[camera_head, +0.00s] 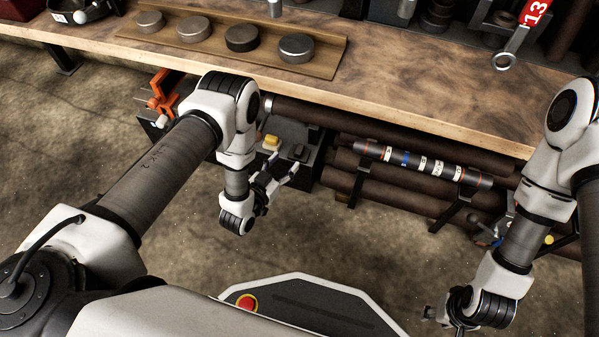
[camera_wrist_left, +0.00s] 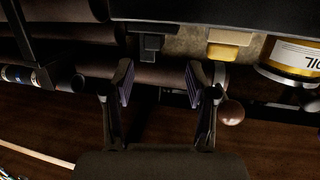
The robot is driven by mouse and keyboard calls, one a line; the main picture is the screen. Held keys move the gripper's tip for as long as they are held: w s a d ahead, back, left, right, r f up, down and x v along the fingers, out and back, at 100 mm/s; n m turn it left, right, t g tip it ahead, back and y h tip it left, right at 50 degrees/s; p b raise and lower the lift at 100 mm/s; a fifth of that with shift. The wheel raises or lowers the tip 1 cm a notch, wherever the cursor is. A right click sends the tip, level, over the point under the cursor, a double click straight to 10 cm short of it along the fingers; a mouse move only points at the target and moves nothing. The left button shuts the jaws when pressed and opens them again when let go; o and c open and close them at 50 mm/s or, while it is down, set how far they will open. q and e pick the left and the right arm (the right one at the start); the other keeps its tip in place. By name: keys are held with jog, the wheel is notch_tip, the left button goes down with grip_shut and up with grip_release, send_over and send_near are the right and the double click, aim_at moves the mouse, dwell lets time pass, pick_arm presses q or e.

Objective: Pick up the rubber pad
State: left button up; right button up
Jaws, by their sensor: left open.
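A small dark block (camera_head: 298,152), which looks like the rubber pad, lies on a dark shelf (camera_head: 318,140) below the workbench, right of a yellow block. In the left wrist view the dark pad (camera_wrist_left: 150,46) shows beyond the fingers, slightly left of the middle of the gap. My left gripper (camera_head: 284,166) is open and empty, just short of the pad and apart from it. Its spread fingers show in the left wrist view (camera_wrist_left: 159,82). My right gripper (camera_head: 436,314) is at the lower right, away from the pad; its fingers are too small to read.
The yellow block (camera_head: 271,142) sits close beside the pad. A yellow-and-white can (camera_wrist_left: 294,58) stands beyond it. The wooden bench (camera_head: 420,105) overhangs the shelf. Brown shafts (camera_head: 390,190) and a banded driveshaft (camera_head: 422,163) lie to the right. An orange clamp (camera_head: 160,95) is left.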

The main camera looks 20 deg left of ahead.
aim_at(298, 150)
pick_arm(q)
jog(key=shift+w+d+f, duration=0.2)
jog(key=shift+w+f, duration=0.15)
jog(key=b+x, duration=0.5)
jog(key=x, duration=0.1)
jog(key=shift+w+d, duration=0.1)
jog(key=shift+d, duration=0.15)
jog(key=shift+w+d, duration=0.1)
jog(key=shift+w, duration=0.25)
jog(key=shift+r, duration=0.2)
pick_arm(e)
notch_tip(298, 150, down, 6)
jog(key=shift+w+d+r, duration=0.1)
jog(key=shift+w+r, duration=0.05)
jog(key=shift+r, duration=0.05)
pick_arm(q)
grip_shut()
